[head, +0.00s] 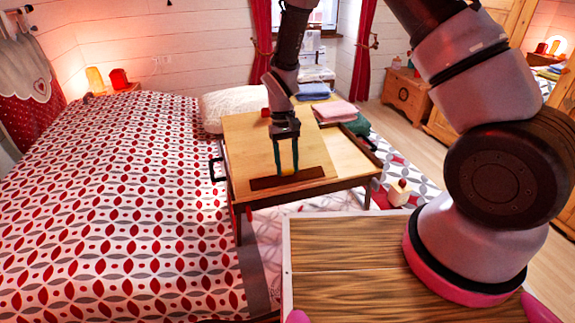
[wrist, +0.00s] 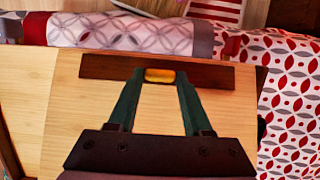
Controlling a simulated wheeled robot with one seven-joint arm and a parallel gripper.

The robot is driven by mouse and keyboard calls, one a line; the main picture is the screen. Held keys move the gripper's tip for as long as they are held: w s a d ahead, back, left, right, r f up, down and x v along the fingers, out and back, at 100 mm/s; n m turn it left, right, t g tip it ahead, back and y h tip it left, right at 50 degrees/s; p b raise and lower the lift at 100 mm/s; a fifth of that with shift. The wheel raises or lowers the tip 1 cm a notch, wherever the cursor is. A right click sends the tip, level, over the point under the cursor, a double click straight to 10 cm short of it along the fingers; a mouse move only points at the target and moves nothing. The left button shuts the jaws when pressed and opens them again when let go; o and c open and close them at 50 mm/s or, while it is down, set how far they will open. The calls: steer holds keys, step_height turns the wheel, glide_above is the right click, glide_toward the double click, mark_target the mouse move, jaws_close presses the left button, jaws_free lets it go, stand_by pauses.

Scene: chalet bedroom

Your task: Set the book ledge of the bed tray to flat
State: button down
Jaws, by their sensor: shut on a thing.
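The bed tray (head: 352,167) is a light wood tray on dark legs, standing by the bed. Its book ledge (head: 247,146) is a light wood panel with a dark brown strip (head: 262,184) along its near edge. The panel looks tilted, its far edge higher, but the angle is hard to judge. In the wrist view the ledge (wrist: 75,120) fills the middle, with the dark strip (wrist: 210,74) across its top. My gripper (head: 288,172) is shut on a small yellow tab (wrist: 160,76) at the strip; the fingers cover part of it.
The bed (head: 130,190) with its red and grey patterned cover lies left. A pillow (head: 232,104) and folded cloths (head: 335,111) are behind the tray. A small white jar with a red top (head: 398,192) stands right of it. A wood-grained surface (head: 345,290) is in front.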

steer(key=shift+c, duration=1.6)
jaws_free()
steer(key=v, duration=1)
steer(key=shift+r, duration=0.4)
steer(key=shift+w, duration=0.1)
